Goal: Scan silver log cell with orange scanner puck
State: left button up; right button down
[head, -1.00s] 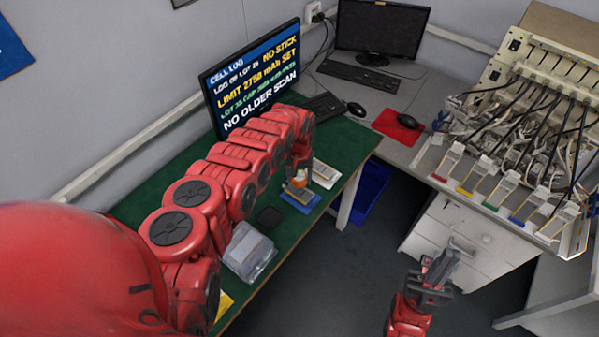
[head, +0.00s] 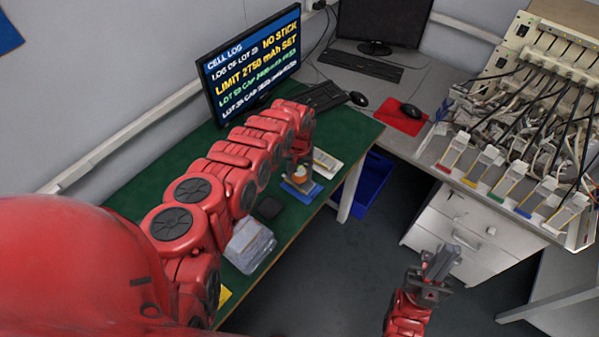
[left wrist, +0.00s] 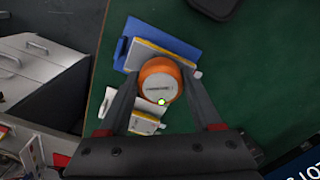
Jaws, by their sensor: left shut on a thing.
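My left gripper (left wrist: 160,95) is shut on the orange scanner puck (left wrist: 159,82), which has a pale top and a small lit green spot. In the head view the puck (head: 299,174) is low over a blue pad (head: 312,192). A silver pouch cell (left wrist: 170,50) lies on that blue pad (left wrist: 128,42), partly hidden under the puck. I cannot tell whether the puck touches it. Another pale cell with a yellow strip (left wrist: 143,124) lies beside the pad. My right gripper (head: 439,262) is away from the table, over the floor; its finger gap is unclear.
A monitor (head: 255,65) on the green table (head: 135,195) shows cell log text. Behind the table's right edge is a blue bin (head: 371,186). A bench with wired cells (head: 510,150) is at right.

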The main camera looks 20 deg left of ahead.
pick_arm(q)
jog(key=shift+r, duration=0.1)
dwell(0.4)
notch_tip(320, 180, up, 6)
jog(key=p, duration=0.5)
jog(key=shift+p, duration=0.35)
